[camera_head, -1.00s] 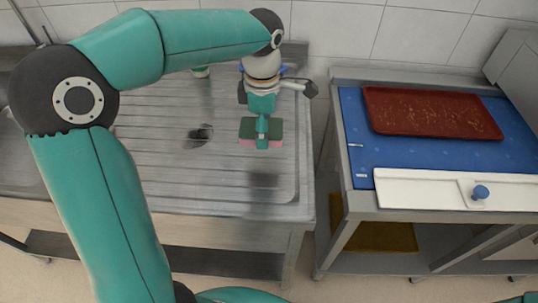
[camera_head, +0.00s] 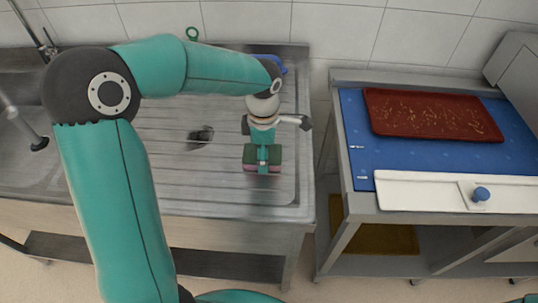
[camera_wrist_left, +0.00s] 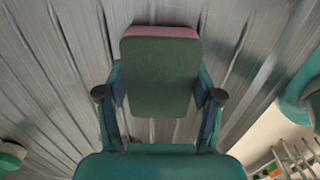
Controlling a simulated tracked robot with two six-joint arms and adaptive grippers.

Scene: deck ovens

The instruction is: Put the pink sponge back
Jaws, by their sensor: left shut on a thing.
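The pink sponge has a dark green pad on its upper face. In the head view, its green top (camera_head: 249,153) and thin pink lower edge show over the right part of the steel drainboard (camera_head: 230,190). My left gripper (camera_head: 263,156) is shut on it from above. In the left wrist view, the sponge (camera_wrist_left: 160,75) sits between the two fingers (camera_wrist_left: 160,100), its pink edge at the far end. It is low over the drainboard; I cannot tell whether it touches. My right gripper is not in view.
A dark drain opening (camera_head: 200,138) lies left of the sponge. A blue object (camera_head: 270,62) is partly hidden behind my arm, with a green ring (camera_head: 192,33) near the wall. To the right, across a gap, a red tray (camera_head: 435,113) lies on a blue surface (camera_head: 360,165).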

